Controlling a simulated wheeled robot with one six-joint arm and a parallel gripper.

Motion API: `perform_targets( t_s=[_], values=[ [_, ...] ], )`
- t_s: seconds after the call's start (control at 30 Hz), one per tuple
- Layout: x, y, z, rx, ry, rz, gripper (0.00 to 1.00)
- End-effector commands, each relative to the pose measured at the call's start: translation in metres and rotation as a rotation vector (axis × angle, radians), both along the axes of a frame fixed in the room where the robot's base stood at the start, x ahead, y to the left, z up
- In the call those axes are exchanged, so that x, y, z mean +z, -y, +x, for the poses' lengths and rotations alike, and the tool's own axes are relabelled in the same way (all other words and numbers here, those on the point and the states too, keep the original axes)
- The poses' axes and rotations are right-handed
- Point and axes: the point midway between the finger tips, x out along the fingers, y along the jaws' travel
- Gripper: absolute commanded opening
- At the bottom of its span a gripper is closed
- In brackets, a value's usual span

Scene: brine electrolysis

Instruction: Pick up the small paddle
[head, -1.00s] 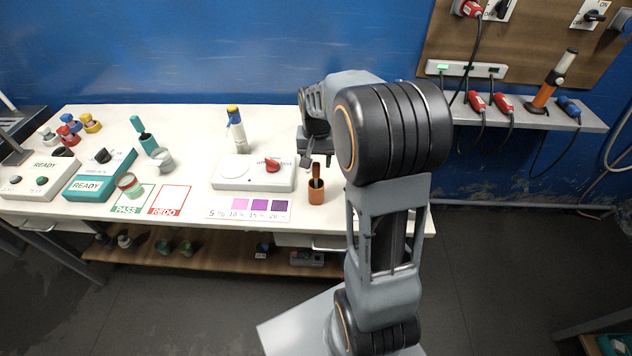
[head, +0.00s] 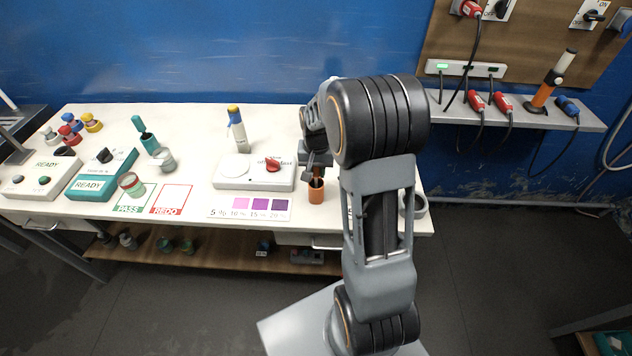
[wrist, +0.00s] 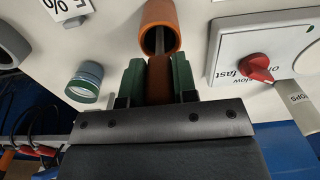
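The small paddle (wrist: 159,78) has a brown handle and a thin grey shaft that runs down into an orange cup (wrist: 160,24). In the head view the orange cup (head: 316,190) stands near the front of the white table. My gripper (head: 318,163) is above the cup there and hides most of the paddle. In the wrist view my gripper (wrist: 159,82) has its green-padded fingers on both sides of the brown handle, very close to it. I cannot tell whether the fingers press on it. The paddle's lower end is hidden in the cup.
A white stirrer unit (head: 253,174) with a red knob stands left of the cup. A color chart (head: 249,208) lies in front of it. A small glass jar (wrist: 85,80) is near the gripper in the wrist view. A yellow-capped bottle (head: 236,128) stands behind the unit.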

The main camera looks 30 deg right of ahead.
Motion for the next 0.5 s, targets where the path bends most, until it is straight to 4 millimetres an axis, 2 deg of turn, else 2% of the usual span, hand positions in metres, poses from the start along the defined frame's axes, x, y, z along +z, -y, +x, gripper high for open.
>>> perform_targets(
  t_s=[0.03,0.23,0.5],
  values=[
    [0.0001,0.0,0.0,0.0,0.0,0.0,0.22],
    [0.0002,0.0,0.0,0.0,0.0,0.0,0.03],
    [0.0025,0.0001,0.0003,0.0,0.001,0.0,0.01]
  ],
)
